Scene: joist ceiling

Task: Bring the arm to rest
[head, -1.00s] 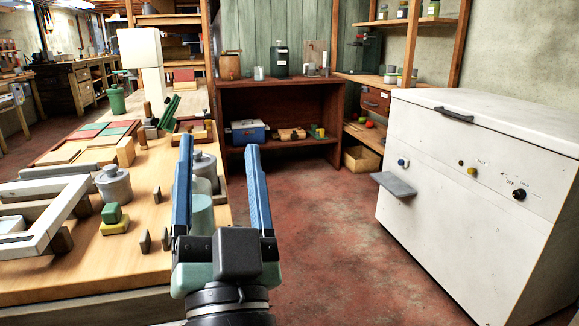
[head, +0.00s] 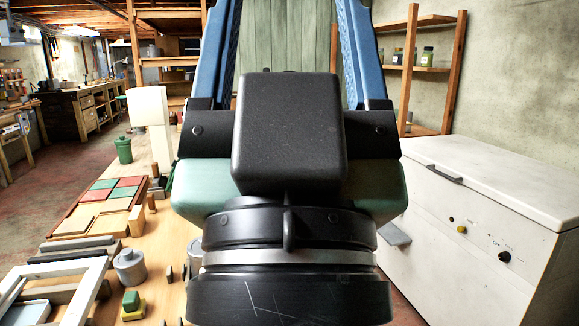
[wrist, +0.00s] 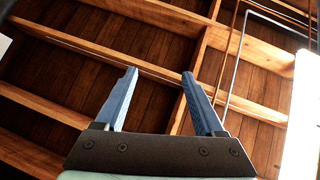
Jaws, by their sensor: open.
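My gripper (wrist: 160,75) has two blue fingers spread wide apart with nothing between them. In the wrist view it points up at the wooden joist ceiling (wrist: 60,60). In the head view my gripper's black and green body stands upright close to the camera, in the middle of the picture. Its blue fingers run up past the top edge, so their tips are cut off there. My gripper hides the middle of the room behind it.
A wooden workbench (head: 165,290) with a white frame (head: 85,290), a grey lidded pot (head: 130,267) and coloured tiles (head: 110,195) lies at left. A white chest freezer (head: 470,240) stands at right. Shelves (head: 430,70) hang on the back wall.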

